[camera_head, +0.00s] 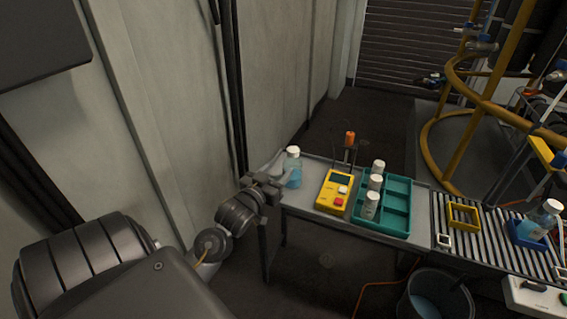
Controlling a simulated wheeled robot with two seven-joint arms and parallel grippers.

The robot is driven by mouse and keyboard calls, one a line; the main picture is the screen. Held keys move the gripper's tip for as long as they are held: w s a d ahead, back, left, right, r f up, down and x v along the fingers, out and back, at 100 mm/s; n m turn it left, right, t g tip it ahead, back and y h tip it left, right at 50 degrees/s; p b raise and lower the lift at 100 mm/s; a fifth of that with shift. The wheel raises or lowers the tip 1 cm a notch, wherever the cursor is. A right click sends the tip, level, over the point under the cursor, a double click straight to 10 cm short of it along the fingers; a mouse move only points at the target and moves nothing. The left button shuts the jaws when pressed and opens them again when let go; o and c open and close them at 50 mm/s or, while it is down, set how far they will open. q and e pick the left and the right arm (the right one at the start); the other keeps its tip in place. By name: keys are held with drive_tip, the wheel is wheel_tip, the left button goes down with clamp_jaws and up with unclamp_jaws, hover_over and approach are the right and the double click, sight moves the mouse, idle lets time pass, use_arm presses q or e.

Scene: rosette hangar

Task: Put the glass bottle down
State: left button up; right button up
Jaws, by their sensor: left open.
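A glass bottle (293,170) with a white cap and pale blue liquid stands upright at the left end of the grey table (312,171). My left gripper (283,172) reaches in from the left at the table's left edge. Its fingers are open and lie around or beside the bottle; I cannot tell if they touch it. The bottle's base is partly hidden by the gripper. A similar bottle (539,220) sits in a blue holder (527,236) on the roller conveyor at the right. My right gripper is not in view.
A yellow box with buttons (335,190) and a teal tray (397,212) with several white-capped containers stand right of the bottle. A roller conveyor (480,240) adjoins the table. A bucket (436,296) is below. A wall (275,75) rises behind at left.

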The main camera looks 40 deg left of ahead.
use_arm(q)
drive_tip(key=s+d+f+m+g+h, duration=0.1)
drive_tip(key=s+d+f+g, duration=0.35)
drive_tip(key=f, duration=0.65)
drive_tip(key=s+d+f+m+g+h, duration=0.1)
drive_tip(key=s+d+f+g, duration=0.4)
drive_tip(key=f, duration=0.6)
drive_tip(key=s+d+f+m+g+h, duration=0.1)
drive_tip(key=s+d+f+g, duration=0.1)
drive_tip(key=s+d+f, duration=0.3)
drive_tip(key=s+d+f+m+g+h, duration=0.1)
drive_tip(key=s+d+f+g, duration=0.2)
drive_tip(key=s, duration=0.6)
wheel_tip(320, 180, down, 2)
drive_tip(key=shift+s+d+f, duration=0.1)
drive_tip(key=shift+s+d, duration=0.15)
drive_tip(key=shift+d, duration=0.9)
